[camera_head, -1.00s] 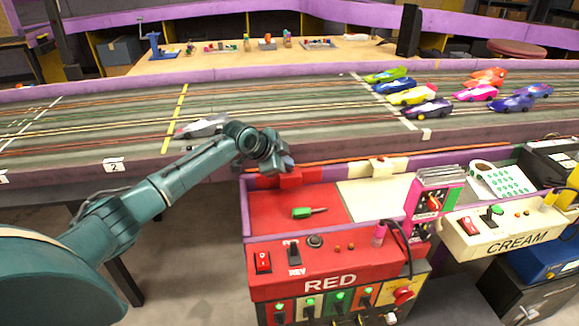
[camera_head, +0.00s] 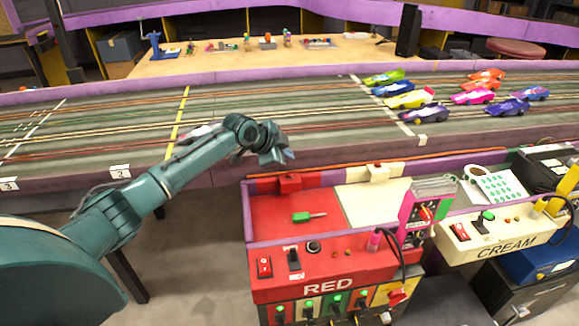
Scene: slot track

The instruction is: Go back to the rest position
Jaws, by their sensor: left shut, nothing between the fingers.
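My left arm comes in from the left and reaches over the near edge of the slot track (camera_head: 330,118). My left gripper (camera_head: 285,156) is shut and empty, in the air above the back left corner of the red control station (camera_head: 325,262). A pale car (camera_head: 200,131) on the track is partly hidden behind my left arm. My right gripper is not in view.
A green-handled tool (camera_head: 308,217) lies on the red tray. The cream station (camera_head: 495,236) stands to the right, with a mug (camera_head: 474,176) behind it. Several coloured cars (camera_head: 410,99) sit on the track at the right. Floor shows at the lower left.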

